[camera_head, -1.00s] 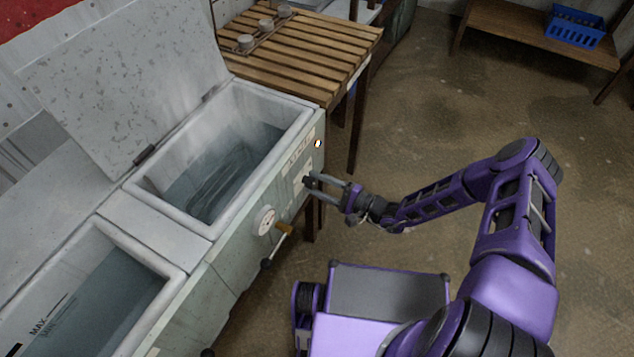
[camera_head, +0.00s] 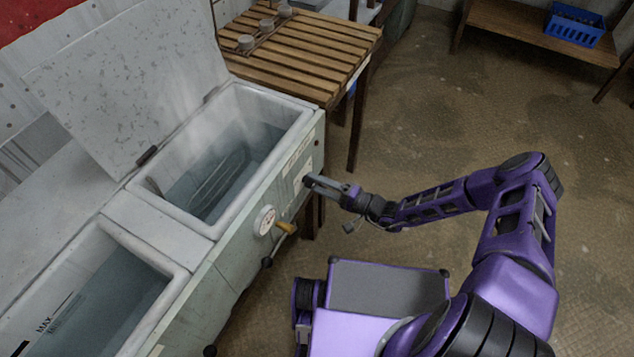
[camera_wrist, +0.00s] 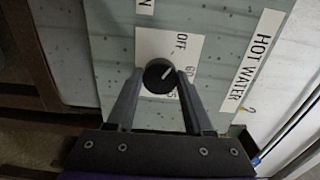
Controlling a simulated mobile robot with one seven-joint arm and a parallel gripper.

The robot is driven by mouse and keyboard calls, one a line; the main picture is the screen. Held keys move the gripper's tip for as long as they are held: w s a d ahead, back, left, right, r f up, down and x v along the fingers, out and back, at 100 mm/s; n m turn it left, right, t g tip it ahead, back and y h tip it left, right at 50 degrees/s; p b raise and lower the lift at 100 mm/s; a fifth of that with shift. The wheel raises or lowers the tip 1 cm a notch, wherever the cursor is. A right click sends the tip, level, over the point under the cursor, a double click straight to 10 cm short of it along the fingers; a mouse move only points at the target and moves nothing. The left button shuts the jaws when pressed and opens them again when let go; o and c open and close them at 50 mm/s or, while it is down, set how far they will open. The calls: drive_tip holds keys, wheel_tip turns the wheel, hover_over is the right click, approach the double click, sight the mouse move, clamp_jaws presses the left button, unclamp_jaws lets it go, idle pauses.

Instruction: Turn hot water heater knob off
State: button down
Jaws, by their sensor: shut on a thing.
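The round black knob (camera_wrist: 159,76) sits on a white dial plate on the heater's front panel (camera_wrist: 110,45). Its white pointer mark points up and right in the wrist view, roughly between the printed OFF and 60. The fingers of my gripper (camera_wrist: 159,88) are on either side of the knob, shut on it. In the head view my gripper (camera_head: 311,181) meets the front panel near its right end, and the knob is hidden behind the fingers. A HOT WATER label (camera_wrist: 250,60) is beside the dial.
A round gauge (camera_head: 265,220) and an orange-handled tap (camera_head: 286,228) are on the panel left of my gripper. Two open water basins (camera_head: 212,232) lie above and behind it. A slatted wooden table (camera_head: 345,45) stands beyond.

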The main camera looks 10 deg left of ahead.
drive_tip(key=shift+c, duration=1.4)
unclamp_jaws()
drive_tip(key=v, duration=1.7)
drive_tip(key=shift+s+d, duration=0.15)
drive_tip(key=shift+d, duration=0.05)
drive_tip(key=shift+f, duration=0.1)
